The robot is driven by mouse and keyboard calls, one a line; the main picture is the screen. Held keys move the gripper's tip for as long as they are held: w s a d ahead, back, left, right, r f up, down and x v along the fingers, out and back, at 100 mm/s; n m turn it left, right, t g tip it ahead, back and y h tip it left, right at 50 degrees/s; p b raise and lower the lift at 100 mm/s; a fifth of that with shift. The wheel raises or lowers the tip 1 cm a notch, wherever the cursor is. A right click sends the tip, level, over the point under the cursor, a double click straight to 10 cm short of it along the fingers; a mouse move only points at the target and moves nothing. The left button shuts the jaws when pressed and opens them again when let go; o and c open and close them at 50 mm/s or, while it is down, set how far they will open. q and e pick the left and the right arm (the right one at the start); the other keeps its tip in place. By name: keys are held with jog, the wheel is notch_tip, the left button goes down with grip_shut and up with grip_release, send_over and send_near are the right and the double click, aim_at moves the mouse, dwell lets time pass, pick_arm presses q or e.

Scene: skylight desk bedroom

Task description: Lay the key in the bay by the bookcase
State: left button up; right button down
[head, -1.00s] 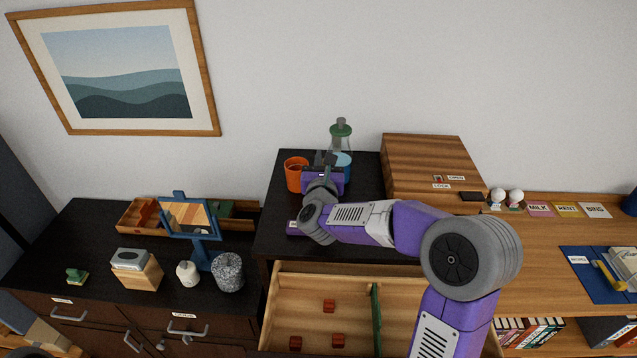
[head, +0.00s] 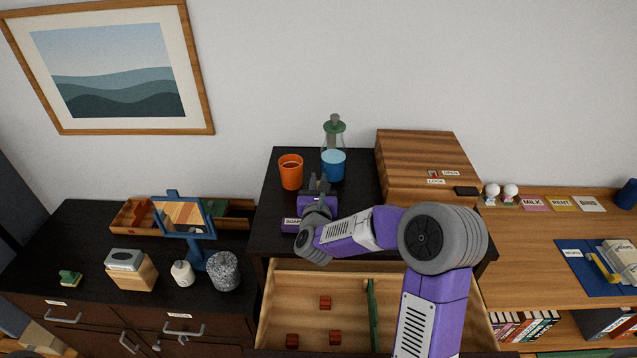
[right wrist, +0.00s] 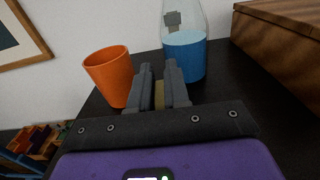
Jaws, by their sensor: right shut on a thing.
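My right gripper (head: 318,186) is over the dark cabinet top, in front of the orange cup. In the right wrist view its fingers (right wrist: 163,92) are close together on a narrow yellowish piece (right wrist: 159,96), which looks like the key; most of it is hidden. Below stands an open drawer (head: 290,280) with a green divider (head: 372,315). The bay left of the divider holds three small red blocks. The bay right of it, on the bookcase side (head: 520,327), is largely hidden by my right arm. My left gripper is not in view.
The orange cup (head: 290,172), blue cup (head: 333,165) and glass bottle (head: 334,135) stand close behind the gripper. A wooden box (head: 425,165) is to the right. A stand mirror (head: 185,218) and a grey speckled pot (head: 223,271) stand on the lower left cabinet.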

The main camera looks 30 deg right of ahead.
jog(key=c, duration=1.1)
grip_release()
